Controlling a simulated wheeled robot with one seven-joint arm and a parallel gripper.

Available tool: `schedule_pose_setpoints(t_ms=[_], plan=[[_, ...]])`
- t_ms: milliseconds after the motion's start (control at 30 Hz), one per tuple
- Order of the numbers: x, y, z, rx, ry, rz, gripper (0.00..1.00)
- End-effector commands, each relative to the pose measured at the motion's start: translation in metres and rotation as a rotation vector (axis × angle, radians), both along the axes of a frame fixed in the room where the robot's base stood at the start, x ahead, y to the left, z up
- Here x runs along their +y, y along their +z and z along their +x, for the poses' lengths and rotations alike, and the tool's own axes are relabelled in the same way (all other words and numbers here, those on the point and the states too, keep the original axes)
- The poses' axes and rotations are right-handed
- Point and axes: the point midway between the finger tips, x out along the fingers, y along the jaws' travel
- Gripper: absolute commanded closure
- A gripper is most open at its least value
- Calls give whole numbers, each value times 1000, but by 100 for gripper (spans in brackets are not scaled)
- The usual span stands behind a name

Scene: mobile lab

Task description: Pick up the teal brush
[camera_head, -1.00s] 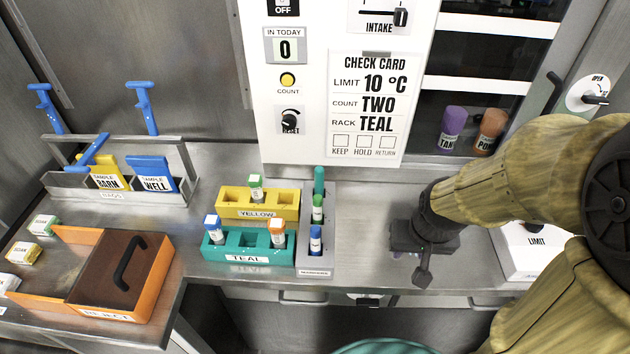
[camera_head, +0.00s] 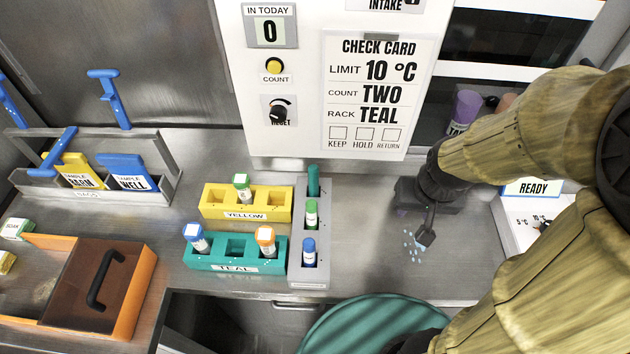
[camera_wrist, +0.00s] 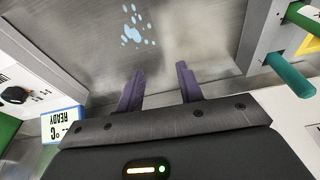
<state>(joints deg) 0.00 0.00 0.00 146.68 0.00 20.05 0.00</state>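The teal brush (camera_head: 313,182) appears as a teal upright stick in the back slot of the narrow grey rack (camera_head: 325,262). Its lower part is hidden in the rack, so I cannot see bristles. In the wrist view a teal rod end (camera_wrist: 288,75), which looks like the same brush, shows at the right. My gripper (camera_head: 427,236) is over the counter, to the right of the grey rack and apart from the brush. In the wrist view the two purple fingers of my gripper (camera_wrist: 158,76) are spread, with nothing between them.
Pale blue drops (camera_head: 411,246) lie on the counter (camera_head: 365,235) by my gripper. A green-capped tube (camera_head: 311,214) and a blue-capped tube (camera_head: 309,252) share the grey rack. The yellow rack (camera_head: 212,200) and teal rack (camera_head: 236,246) stand left. A white READY box (camera_head: 515,232) stands right.

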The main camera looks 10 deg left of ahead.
Motion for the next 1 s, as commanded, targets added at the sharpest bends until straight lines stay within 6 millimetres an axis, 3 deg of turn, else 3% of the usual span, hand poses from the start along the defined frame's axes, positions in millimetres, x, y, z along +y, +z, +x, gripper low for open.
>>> schedule_pose_setpoints(t_ms=[167,333,467,733,900,1000], plan=[[5,10,5,6,19,1,53],[30,43,27,42,98,2,53],[64,77,50,85,194,-4,53],[153,138,80,175,407,-33,53],[198,159,84,216,503,-56,53],[208,161,85,225,525,-61,53]])
